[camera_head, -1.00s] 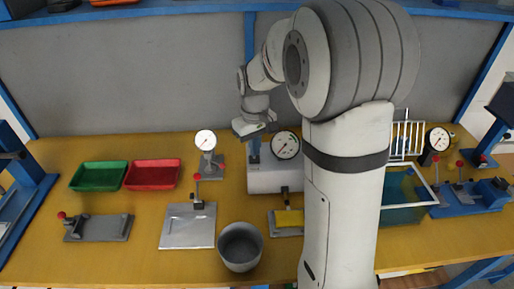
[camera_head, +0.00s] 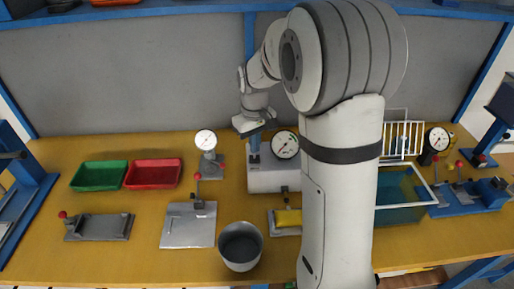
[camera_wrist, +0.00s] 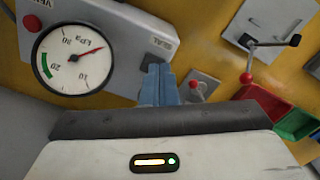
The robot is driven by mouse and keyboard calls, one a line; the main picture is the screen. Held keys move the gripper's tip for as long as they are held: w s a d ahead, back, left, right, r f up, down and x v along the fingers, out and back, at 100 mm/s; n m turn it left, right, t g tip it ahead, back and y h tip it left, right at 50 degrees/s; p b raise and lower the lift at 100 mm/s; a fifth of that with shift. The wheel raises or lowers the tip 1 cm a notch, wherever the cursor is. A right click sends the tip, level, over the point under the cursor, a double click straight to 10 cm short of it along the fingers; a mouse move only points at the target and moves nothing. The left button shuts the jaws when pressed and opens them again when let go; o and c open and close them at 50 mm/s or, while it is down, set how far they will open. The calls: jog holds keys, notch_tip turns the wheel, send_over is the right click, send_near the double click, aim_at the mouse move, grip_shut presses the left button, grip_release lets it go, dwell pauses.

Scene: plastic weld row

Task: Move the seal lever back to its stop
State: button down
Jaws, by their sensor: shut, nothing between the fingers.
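My gripper (camera_wrist: 158,74) is shut and empty, its blue fingers side by side. In the wrist view the tips are at the edge of a pale grey box, beside its SEAL label (camera_wrist: 162,42). A small dark part (camera_wrist: 152,62) shows right at the tips; I cannot tell whether it is the seal lever or whether the fingers touch it. In the head view my gripper (camera_head: 254,146) points down at the back left of the box (camera_head: 272,181). No clear lever handle shows there.
The box carries a round kPa gauge (camera_wrist: 72,58) and a red button (camera_wrist: 32,23). A gauge stand (camera_head: 208,160) and a red-knobbed clamp plate (camera_head: 188,226) stand to the left, with red (camera_head: 153,174) and green (camera_head: 99,176) trays beyond. A grey pot (camera_head: 240,246) stands in front.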

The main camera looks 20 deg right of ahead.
jog(key=shift+w, duration=0.3)
dwell(0.5)
jog(key=shift+w+d+f, duration=0.15)
jog(key=shift+w, duration=0.2)
jog(key=shift+s, duration=0.1)
dwell(0.3)
jog(key=shift+s, duration=0.6)
notch_tip(320, 180, up, 7)
jog(key=p, duration=0.5)
